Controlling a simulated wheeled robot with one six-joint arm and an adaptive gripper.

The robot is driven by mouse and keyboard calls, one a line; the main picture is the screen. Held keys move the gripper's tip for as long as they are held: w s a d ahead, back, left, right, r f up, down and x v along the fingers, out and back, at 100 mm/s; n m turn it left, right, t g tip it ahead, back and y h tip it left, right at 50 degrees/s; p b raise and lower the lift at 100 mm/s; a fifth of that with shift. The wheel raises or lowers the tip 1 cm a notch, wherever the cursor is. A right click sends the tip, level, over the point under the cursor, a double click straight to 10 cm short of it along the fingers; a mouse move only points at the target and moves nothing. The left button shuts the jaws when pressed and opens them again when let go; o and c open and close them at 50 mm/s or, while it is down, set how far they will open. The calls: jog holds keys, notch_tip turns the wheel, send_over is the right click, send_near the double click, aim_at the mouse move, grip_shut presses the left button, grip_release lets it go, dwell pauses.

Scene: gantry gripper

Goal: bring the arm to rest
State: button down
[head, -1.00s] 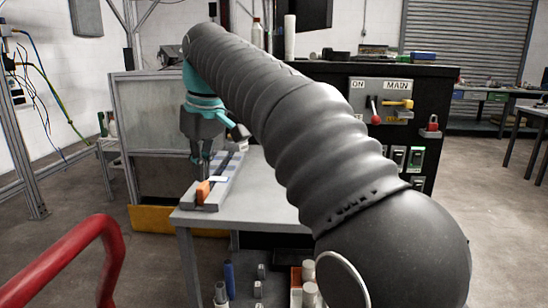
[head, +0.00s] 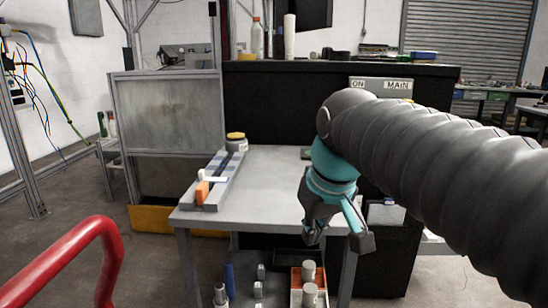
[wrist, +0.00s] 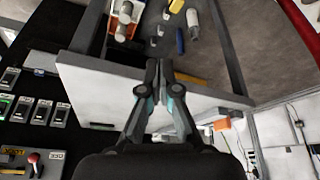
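My gripper (head: 318,240) hangs in the air at the front right of the grey table (head: 262,180), fingers pointing down. In the wrist view my gripper (wrist: 159,68) has its two fingers together, with nothing seen between them. My arm in its ribbed black sleeve reaches in from the right. A grey rail fixture (head: 216,184) with an orange block (head: 202,192) at its near end lies on the table's left side, well apart from my gripper. The orange block also shows in the wrist view (wrist: 222,124).
A yellow-lidded jar (head: 236,142) stands behind the rail. A black cabinet with an ON/MAIN panel (head: 381,84) is behind the table, partly hidden by my arm. Bottles and an orange bin (head: 296,279) sit below the tabletop. A red rail (head: 75,255) is at the front left.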

jog(key=s+d+f+m, duration=0.2)
jog(key=s+d+f, duration=0.2)
jog(key=s+f, duration=0.2)
jog(key=s+d+f+m+t+h, duration=0.1)
jog(key=s+d+f+m, duration=0.1)
jog(key=s+d+f, duration=0.3)
notch_tip(320, 180, down, 3)
jog(key=shift+s+f+t, duration=0.1)
jog(key=shift+s+t, duration=0.2)
jog(key=shift+s, duration=0.15)
jog(key=shift+d, duration=0.2)
